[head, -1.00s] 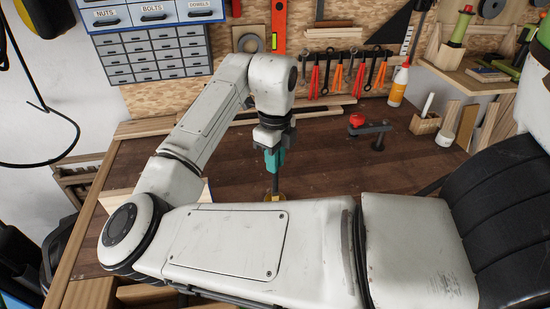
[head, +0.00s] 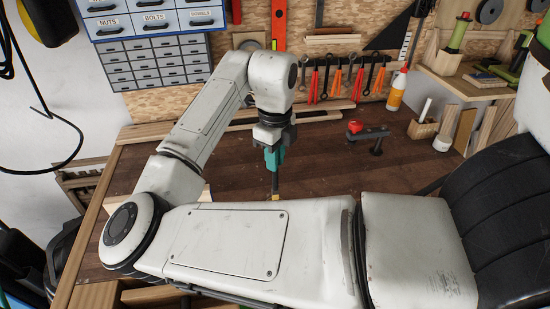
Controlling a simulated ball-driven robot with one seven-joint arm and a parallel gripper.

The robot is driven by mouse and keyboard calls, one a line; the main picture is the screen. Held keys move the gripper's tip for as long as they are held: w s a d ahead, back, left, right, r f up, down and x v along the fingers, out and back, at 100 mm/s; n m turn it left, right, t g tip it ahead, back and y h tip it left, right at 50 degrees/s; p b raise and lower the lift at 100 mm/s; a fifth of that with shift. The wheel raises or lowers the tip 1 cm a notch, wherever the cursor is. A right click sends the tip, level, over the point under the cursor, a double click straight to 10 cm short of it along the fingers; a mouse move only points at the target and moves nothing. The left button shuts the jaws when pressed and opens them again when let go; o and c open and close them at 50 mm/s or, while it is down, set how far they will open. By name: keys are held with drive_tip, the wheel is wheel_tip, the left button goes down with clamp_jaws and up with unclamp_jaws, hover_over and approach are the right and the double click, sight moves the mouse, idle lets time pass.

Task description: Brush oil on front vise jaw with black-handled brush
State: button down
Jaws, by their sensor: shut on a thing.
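My gripper (head: 273,160) points straight down over the bench, left of its middle, with teal parts at its end. It is shut on a thin black handle (head: 275,182), which I take for the black-handled brush. The handle hangs upright below the fingers. A small yellowish end shows at the bottom of it, just above the edge of my white arm, and what lies under it is hidden. I cannot make out the vise or its front jaw; my own arm covers the near part of the bench.
The dark wooden bench top (head: 330,175) is clear right of my gripper. A red-topped dark clamp-like tool (head: 368,132) stands at the back right. Drawers (head: 155,58) are at back left.

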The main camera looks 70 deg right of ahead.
drive_tip(key=shift+r+p, duration=1.4)
drive_tip(key=shift+r, duration=0.65)
drive_tip(key=shift+f, duration=0.15)
